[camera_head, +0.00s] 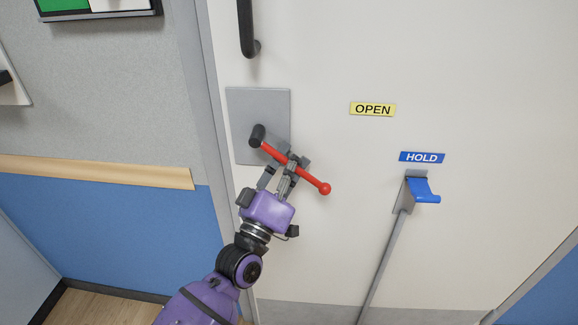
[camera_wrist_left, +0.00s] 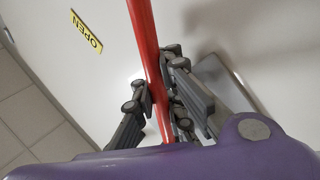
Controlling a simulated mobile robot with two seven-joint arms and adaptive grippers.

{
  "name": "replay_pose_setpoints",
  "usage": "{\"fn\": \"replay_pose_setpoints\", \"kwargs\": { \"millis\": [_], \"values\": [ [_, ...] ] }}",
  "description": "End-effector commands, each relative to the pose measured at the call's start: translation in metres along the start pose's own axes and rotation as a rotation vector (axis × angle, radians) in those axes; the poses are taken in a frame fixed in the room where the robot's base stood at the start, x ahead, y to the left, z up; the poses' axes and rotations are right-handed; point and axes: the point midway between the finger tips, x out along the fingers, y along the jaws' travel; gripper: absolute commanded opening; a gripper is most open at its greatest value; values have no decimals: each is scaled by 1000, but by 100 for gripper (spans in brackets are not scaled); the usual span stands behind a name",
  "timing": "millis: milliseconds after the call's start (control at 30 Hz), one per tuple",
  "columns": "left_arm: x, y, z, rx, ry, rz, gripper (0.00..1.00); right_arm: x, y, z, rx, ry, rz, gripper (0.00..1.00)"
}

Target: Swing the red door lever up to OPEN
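The red door lever (camera_head: 312,180) slants down to the right from its dark pivot (camera_head: 257,135) on a grey plate and ends in a red ball. A yellow OPEN label (camera_head: 373,109) is up and right of it; a blue HOLD label (camera_head: 422,157) is farther right. My left gripper (camera_head: 292,160) is at the lever's middle, reaching up from below. In the left wrist view, the red bar (camera_wrist_left: 148,45) passes between the fingers (camera_wrist_left: 158,82). I cannot tell whether they press on it. My right gripper is out of view.
A black pull handle (camera_head: 247,30) hangs above the grey plate (camera_head: 275,105). A blue hook on a grey bracket (camera_head: 425,192) with a slanting rod stands right of the lever. The white door face (camera_head: 330,60) between lever and OPEN label is clear.

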Motion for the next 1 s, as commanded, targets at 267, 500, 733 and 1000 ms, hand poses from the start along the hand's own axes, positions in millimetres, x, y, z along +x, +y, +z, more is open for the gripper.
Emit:
{"fn": "replay_pose_setpoints", "kwargs": {
  "millis": [267, 500, 733, 1000],
  "values": [
    [12, 15, -2, -228, 146, -10, 0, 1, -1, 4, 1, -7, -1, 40],
    [21, 28, -9, -385, 252, -11, 0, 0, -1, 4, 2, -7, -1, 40],
    [26, 34, -14, -487, 322, -13, 0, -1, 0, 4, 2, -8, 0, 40],
    [29, 38, -16, -543, 357, -14, 0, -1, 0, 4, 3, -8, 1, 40]
  ]
}}
